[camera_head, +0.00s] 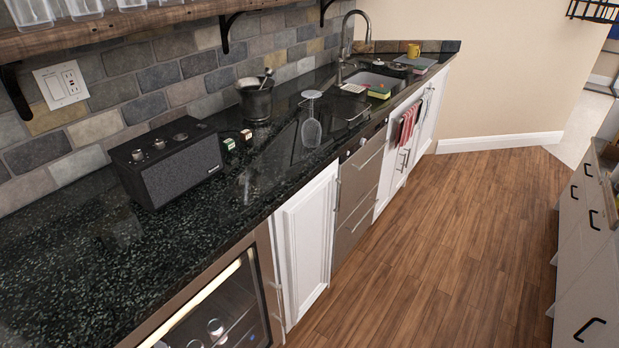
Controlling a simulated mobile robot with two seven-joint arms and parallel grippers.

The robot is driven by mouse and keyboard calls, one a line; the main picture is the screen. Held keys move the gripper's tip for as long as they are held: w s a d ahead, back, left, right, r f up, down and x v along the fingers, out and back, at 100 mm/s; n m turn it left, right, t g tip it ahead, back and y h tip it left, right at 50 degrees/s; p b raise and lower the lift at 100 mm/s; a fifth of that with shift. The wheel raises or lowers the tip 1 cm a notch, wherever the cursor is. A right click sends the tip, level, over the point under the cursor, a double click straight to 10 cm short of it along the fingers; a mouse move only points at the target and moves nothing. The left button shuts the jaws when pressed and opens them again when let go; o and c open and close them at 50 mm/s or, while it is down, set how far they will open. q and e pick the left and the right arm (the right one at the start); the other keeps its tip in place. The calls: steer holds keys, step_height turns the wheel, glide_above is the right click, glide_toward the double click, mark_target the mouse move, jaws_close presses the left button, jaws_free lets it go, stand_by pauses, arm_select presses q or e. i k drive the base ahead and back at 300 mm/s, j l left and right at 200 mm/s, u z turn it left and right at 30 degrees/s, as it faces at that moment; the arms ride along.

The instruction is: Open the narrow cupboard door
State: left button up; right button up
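The narrow cupboard door (305,240) is a white panelled door under the black counter. It stands between the glass-fronted wine cooler (225,310) on its left and the steel-fronted drawers (358,190) on its right. A thin upright metal handle (337,193) shows near its upper right edge. The door looks shut, with no clear gap at its edges. Neither of my grippers is in view.
The black counter (75,255) holds a radio (170,165), a dark bucket (256,98) and an upside-down glass (312,125). Wooden floor (440,240) in front of the cupboards is clear. Light drawers with black handles (585,225) stand at the right.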

mark_target(303, 227)
steer(key=i+l+u, duration=1.05)
